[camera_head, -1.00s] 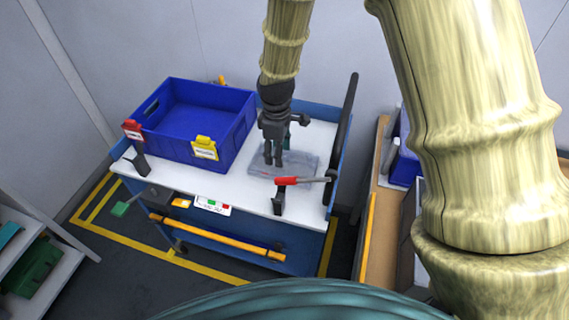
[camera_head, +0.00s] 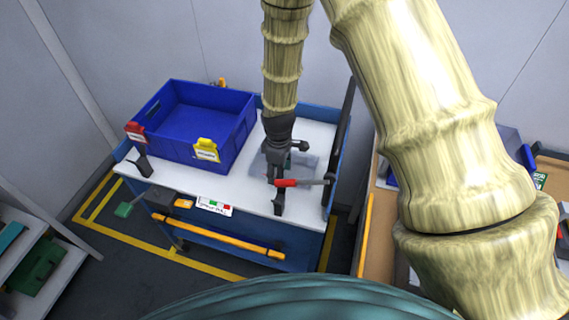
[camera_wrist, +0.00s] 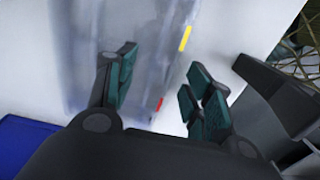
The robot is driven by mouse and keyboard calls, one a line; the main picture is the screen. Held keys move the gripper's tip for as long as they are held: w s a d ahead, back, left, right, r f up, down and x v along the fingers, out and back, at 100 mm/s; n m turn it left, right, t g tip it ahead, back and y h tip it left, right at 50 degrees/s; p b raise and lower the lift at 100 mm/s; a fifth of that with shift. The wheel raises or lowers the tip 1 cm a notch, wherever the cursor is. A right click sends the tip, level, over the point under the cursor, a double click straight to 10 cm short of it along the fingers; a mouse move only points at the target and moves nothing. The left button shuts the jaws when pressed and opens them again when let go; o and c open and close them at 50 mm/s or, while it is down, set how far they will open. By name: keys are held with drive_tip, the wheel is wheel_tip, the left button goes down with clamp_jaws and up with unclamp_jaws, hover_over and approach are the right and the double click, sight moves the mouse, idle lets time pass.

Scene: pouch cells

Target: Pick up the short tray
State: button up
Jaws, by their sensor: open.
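The short tray looks like the clear, greyish shallow tray lying on the white top of the cart. In the head view its right part (camera_head: 308,163) shows beside my gripper (camera_head: 274,178), which hides the rest. In the wrist view the see-through tray (camera_wrist: 135,45) fills the upper middle, with a yellow mark and a red mark along its right side. My gripper (camera_wrist: 160,88) is open and empty there. Its left finger is over the tray and its right finger is just outside the marked side. Whether the fingers touch it I cannot tell.
A blue bin (camera_head: 198,122) with red and yellow tags stands left on the cart (camera_head: 235,185). A wooden-sided bench (camera_head: 372,235) is to the right.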

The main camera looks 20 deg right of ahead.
drive_tip(key=shift+f, duration=0.5)
drive_tip(key=c, duration=1.1)
drive_tip(key=shift+r, duration=0.15)
